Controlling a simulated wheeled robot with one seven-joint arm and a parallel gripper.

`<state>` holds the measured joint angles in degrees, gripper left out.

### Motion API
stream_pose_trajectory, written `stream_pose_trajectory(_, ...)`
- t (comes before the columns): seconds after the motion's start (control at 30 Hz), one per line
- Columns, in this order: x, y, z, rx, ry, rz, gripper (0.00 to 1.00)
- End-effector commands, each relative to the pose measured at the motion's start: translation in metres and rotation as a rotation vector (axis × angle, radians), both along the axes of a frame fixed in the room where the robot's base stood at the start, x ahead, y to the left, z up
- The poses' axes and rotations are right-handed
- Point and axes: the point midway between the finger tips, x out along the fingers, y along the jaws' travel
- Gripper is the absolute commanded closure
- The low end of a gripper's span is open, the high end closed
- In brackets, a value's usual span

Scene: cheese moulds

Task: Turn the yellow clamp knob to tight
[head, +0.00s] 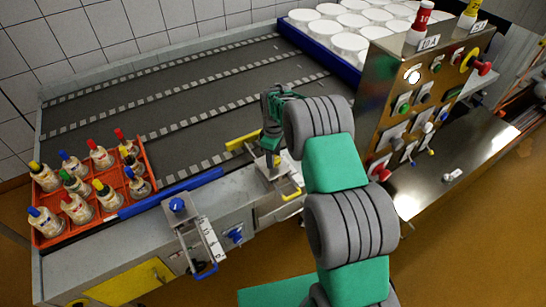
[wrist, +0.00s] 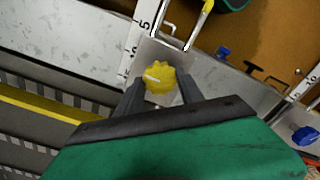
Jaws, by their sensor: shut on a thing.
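The yellow clamp knob (wrist: 158,77) is scalloped, with a pale pointer mark on its top. It sits on a metal bracket plate beside a white ruler scale (wrist: 138,45). My gripper (wrist: 160,86) has one dark finger on each side of the knob and is shut on it. In the head view my gripper (head: 271,150) is low over the bracket at the near edge of the conveyor, and only a little yellow of the knob (head: 277,160) shows. I cannot read a tight or loose marking.
A second bracket with a blue knob (head: 177,204) and ruler stands to the left. An orange crate (head: 148,205) of bottles is at far left. A steel control panel (head: 390,90) stands right. A yellow guide bar (head: 241,141) lies beside my gripper. The belt (head: 200,95) is clear.

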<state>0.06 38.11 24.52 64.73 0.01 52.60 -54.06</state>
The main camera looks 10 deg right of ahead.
Motion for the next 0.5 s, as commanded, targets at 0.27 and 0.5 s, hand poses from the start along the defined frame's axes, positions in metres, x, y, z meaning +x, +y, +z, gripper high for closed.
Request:
stream_pose_trajectory(0.27, -0.0005, 0.0016, -0.0004, 0.001, 0.002, -0.004, 0.96)
stream_pose_trajectory(0.5, -0.0001, 0.0012, -0.0021, 0.001, 0.001, -0.068, 0.96)
